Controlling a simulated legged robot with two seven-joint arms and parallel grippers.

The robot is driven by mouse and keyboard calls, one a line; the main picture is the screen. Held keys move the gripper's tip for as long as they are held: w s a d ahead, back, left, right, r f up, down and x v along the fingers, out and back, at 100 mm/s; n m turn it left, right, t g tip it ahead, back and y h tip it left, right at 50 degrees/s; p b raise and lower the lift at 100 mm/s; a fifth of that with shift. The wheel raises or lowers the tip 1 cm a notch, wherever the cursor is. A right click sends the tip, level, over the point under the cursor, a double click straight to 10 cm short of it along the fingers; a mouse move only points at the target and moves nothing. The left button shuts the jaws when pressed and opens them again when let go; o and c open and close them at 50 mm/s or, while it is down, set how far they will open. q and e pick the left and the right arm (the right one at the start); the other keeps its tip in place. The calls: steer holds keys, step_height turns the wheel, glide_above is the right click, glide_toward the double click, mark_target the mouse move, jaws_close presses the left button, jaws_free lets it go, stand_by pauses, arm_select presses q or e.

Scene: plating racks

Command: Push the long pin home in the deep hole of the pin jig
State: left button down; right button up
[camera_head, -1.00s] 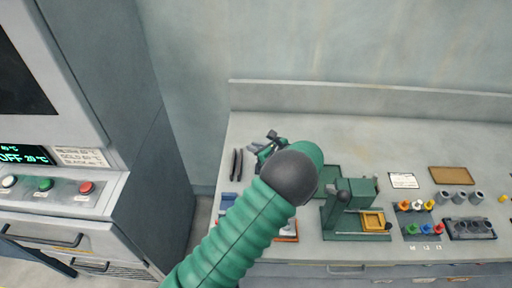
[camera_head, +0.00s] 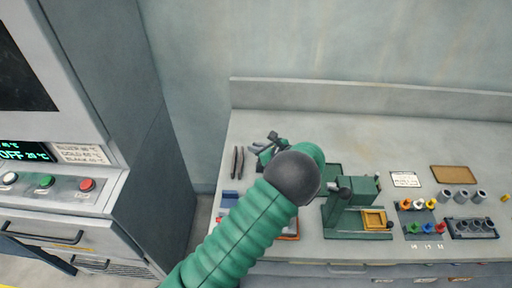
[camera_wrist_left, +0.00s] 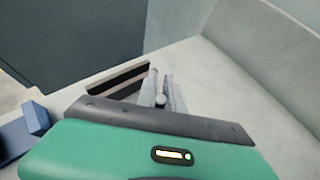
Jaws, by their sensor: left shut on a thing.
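My left gripper (camera_head: 268,146) is over the left part of the bench, partly hidden by its own wrist. In the left wrist view its grey fingers (camera_wrist_left: 166,92) are shut on a small grey rounded piece (camera_wrist_left: 160,100), seen nearly end-on. It could be the long pin, but too little shows to be sure. I cannot make out the pin jig or its deep hole; my left arm covers part of the bench. Blue blocks (camera_head: 229,198) lie left of the arm and also show in the left wrist view (camera_wrist_left: 22,136). My right gripper is not in view.
Two dark bars (camera_head: 238,162) lie left of the gripper. A green fixture (camera_head: 350,207) with a yellow tray (camera_head: 374,220) stands right of my arm. Coloured pegs and grey cylinders (camera_head: 461,195) are farther right. A wall (camera_head: 350,50) backs the bench; a control cabinet (camera_head: 60,185) stands left.

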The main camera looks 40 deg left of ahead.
arm_select(q)
steer(key=shift+f, duration=0.3)
steer(key=shift+f+b, duration=0.3)
steer(key=shift+f+b, duration=0.45)
steer(key=shift+f, duration=0.4)
steer(key=c, duration=1.4)
jaws_free()
